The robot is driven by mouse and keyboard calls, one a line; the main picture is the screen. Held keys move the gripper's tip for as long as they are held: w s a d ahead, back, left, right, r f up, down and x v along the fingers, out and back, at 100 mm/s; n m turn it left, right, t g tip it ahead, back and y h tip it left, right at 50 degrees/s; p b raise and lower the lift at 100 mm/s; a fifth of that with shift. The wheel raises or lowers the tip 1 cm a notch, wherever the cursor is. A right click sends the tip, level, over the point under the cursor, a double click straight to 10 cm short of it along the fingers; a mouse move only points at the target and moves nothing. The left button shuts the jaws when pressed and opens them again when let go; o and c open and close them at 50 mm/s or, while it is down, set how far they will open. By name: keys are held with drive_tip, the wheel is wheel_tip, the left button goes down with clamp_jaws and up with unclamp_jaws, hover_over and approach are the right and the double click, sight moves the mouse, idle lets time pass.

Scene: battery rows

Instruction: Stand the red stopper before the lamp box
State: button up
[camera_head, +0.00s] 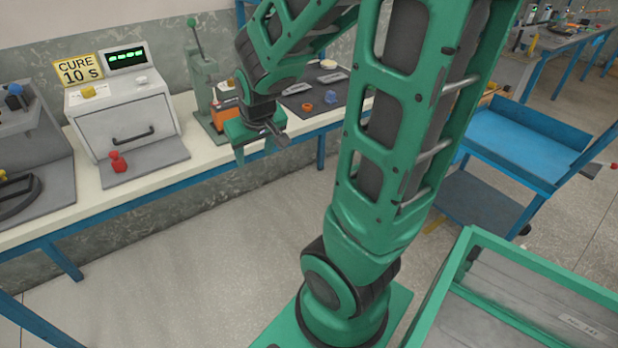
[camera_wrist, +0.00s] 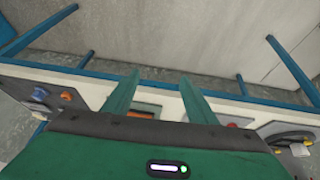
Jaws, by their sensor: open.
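The red stopper (camera_head: 118,161) stands upright on the grey plate in front of the lamp box (camera_head: 122,118), the pale box with the "CURE 10 S" sign and green display. A small red patch (camera_wrist: 232,125) at the right in the wrist view looks like the stopper, mostly hidden by my gripper body. My gripper (camera_head: 254,154) is in the air near the bench's front edge, well right of the stopper and apart from it. Its two fingers (camera_wrist: 158,92) are spread in the wrist view, with nothing held between them.
A green lever press (camera_head: 200,75) and an orange item (camera_head: 222,112) stand right of the lamp box. A dark mat (camera_head: 345,108) holds an orange ring (camera_head: 307,107) and a blue ring (camera_head: 331,97). A grey fixture (camera_head: 45,150) is at left. A blue cart (camera_head: 515,145) stands right.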

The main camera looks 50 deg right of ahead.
drive_tip(key=s+a+r+m+g+y, duration=0.1)
drive_tip(key=s+r+g, duration=0.1)
drive_tip(key=s, duration=0.8)
drive_tip(key=s+a+r+m+g+y, duration=0.1)
drive_tip(key=s+r+m+g, duration=0.1)
drive_tip(key=s, duration=0.8)
drive_tip(key=shift+s+g, duration=0.15)
drive_tip(key=shift+g, duration=0.15)
